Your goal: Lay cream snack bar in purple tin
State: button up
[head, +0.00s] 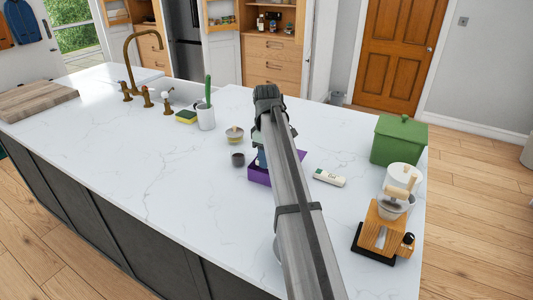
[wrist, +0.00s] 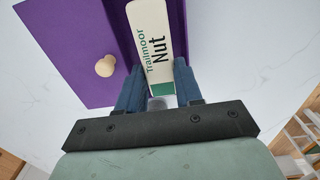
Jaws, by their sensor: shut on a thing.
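In the wrist view my gripper (wrist: 157,75) is shut on the green-banded end of a cream snack bar (wrist: 158,40) lettered "Trailmoor Nut". The bar points away from the gripper, over or inside the dark purple channel of the purple tin (wrist: 118,14); I cannot tell if it touches the bottom. A flat purple panel with a cream knob (wrist: 105,66), seemingly the lid, is left of the bar. In the head view the purple tin (head: 259,175) stands on the counter, partly hidden by my arm, which also hides the held bar.
A white and green packet (head: 329,178) lies on the counter right of the tin. A green box (head: 398,140) and a wooden grinder (head: 384,228) stand right.

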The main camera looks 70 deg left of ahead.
jog(key=shift+f, duration=0.1)
jog(key=o, duration=1.1)
notch_tip(320, 180, up, 14)
jog(key=shift+f, duration=0.1)
dwell(0.8)
